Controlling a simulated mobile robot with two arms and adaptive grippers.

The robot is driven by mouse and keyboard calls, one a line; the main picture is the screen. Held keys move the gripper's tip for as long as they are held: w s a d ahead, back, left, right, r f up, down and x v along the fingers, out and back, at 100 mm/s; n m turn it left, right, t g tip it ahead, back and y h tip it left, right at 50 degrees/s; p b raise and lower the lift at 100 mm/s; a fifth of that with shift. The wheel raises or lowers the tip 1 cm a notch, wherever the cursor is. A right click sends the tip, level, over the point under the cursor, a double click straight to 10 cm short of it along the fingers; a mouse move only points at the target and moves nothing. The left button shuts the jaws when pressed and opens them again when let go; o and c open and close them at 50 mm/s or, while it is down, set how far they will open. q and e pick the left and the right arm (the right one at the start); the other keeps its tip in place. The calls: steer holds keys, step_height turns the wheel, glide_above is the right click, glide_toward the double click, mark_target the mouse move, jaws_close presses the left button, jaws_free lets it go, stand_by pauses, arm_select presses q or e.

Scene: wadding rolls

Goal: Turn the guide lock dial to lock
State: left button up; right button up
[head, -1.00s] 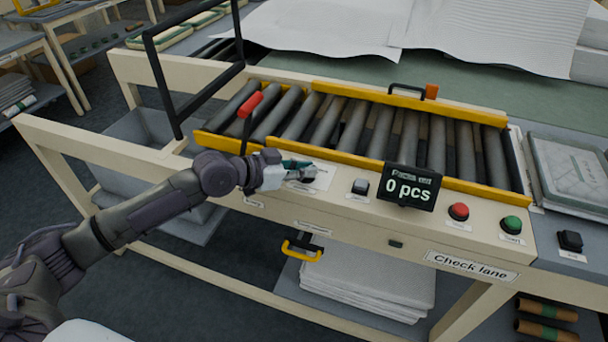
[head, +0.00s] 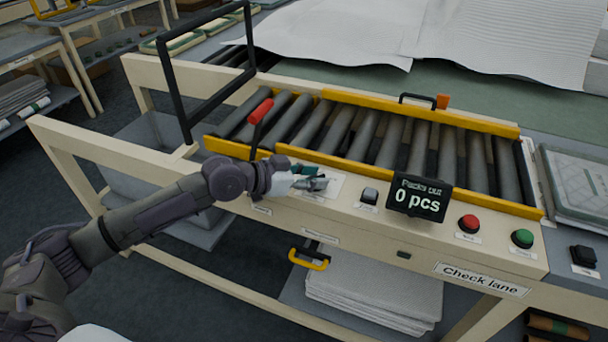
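My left gripper (head: 314,182) reaches in from the left, low over the front panel of the check lane (head: 440,228). My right gripper is not in view.
A red-handled lever (head: 261,111) stands just behind the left hand, by the yellow guide rail (head: 375,175). A "0 pcs" display (head: 420,197), a red button (head: 468,223) and a green button (head: 522,238) are to the right. A black frame (head: 205,100) rises at the left.

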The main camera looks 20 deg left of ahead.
arm_select(q)
steer(key=v, duration=1.2)
steer(key=shift+w+d, duration=0.1)
